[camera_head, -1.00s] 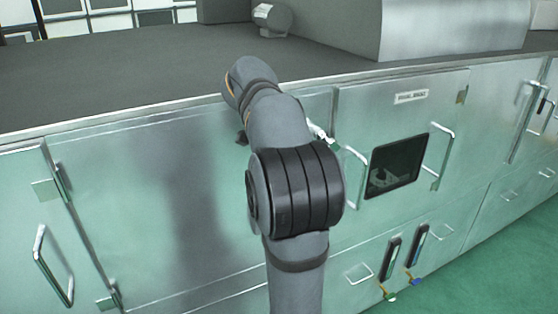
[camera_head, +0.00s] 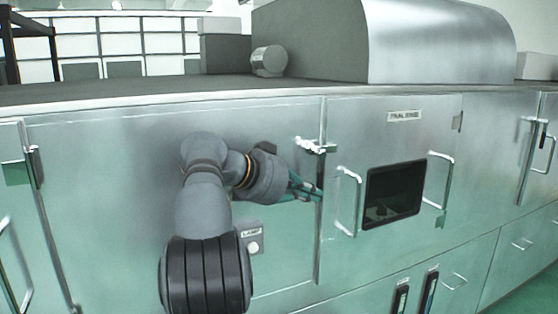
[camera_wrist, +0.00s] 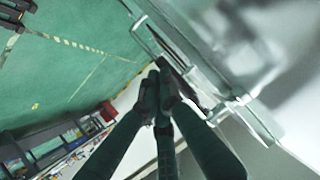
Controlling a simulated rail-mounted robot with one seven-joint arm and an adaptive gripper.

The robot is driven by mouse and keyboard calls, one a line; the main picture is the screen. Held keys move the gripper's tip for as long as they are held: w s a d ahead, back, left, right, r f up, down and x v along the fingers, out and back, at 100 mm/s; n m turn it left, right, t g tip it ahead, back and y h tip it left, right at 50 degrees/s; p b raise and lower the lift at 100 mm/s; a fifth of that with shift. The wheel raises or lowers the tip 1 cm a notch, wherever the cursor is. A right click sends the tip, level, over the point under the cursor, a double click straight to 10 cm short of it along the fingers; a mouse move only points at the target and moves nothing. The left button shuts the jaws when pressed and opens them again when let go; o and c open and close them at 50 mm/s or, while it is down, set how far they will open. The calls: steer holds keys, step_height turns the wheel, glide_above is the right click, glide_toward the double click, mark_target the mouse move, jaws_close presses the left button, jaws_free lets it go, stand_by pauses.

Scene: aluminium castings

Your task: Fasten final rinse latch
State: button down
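The final rinse door (camera_head: 345,115) is a metal panel with a dark window (camera_head: 394,194), a "FINAL RINSE" label (camera_head: 404,116) and bar handles, including the left handle (camera_head: 347,201). It looks flush with the cabinet front. The metal latch (camera_head: 316,147) sits at the door's upper left edge; whether it is engaged is unclear.
A lamp box (camera_head: 252,243) is on the panel below my arm. Another latched door (camera_head: 537,150) is at right, and a cylinder (camera_head: 268,61) stands on the grey top. The green floor (camera_wrist: 75,75) in the wrist view is open, with a cluttered shelf (camera_wrist: 45,145) beyond.

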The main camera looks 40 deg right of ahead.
steer(key=shift+d, duration=0.15)
stand_by(0.6)
steer(key=w+a+b, duration=0.1)
steer(key=w+a, duration=0.1)
steer(key=a, duration=1.2)
steer(key=shift+d, duration=0.1)
steer(key=s+d+p, duration=0.1)
steer(key=d+p, duration=0.1)
steer(key=d, duration=1.1)
steer(key=shift+s+d, duration=0.15)
steer(key=shift+s, duration=0.25)
